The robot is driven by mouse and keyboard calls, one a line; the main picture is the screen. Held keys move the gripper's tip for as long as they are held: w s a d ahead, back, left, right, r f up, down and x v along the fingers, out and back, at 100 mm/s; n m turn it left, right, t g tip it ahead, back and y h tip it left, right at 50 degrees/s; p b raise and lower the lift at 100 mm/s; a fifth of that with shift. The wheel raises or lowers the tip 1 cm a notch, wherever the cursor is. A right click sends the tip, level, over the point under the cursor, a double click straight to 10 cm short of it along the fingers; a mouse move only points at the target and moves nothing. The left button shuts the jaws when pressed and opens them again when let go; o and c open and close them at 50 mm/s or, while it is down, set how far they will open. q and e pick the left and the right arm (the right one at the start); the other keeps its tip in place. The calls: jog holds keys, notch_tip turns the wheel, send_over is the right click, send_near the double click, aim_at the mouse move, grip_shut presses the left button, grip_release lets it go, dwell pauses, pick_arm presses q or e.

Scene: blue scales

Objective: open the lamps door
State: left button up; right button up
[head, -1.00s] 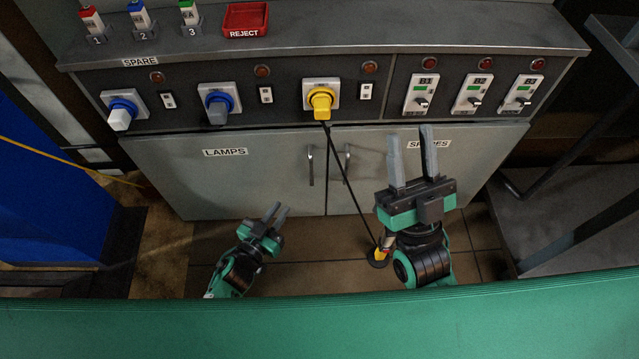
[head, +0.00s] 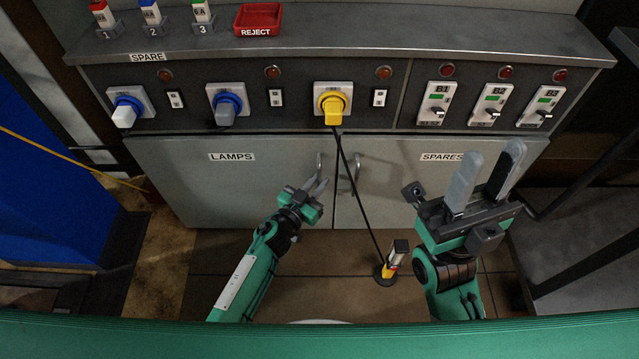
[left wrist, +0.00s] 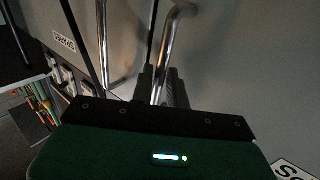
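The grey lamps door (head: 215,185) is closed, with a "LAMPS" label (head: 231,157) and an upright metal handle (head: 320,162) at its right edge. My left gripper (head: 319,184) is at the lower part of this handle, fingers pointing up and towards the door. In the left wrist view the lamps handle (left wrist: 170,45) runs down between the dark fingers (left wrist: 162,88), which look open around it; firm contact cannot be seen. My right gripper (head: 493,155) is open and empty in front of the spares door (head: 400,190).
The spares door handle (head: 354,172) is close to the right of the lamps handle. A black cord (head: 357,200) hangs from the yellow switch (head: 333,104) to a yellow-and-black object on the floor (head: 386,272). A blue panel (head: 50,200) stands at the left.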

pick_arm(q)
jog(key=shift+w+d, duration=0.3)
jog(key=shift+w, duration=0.05)
jog(key=shift+c, duration=0.3)
grip_shut()
jog(key=shift+s, duration=0.15)
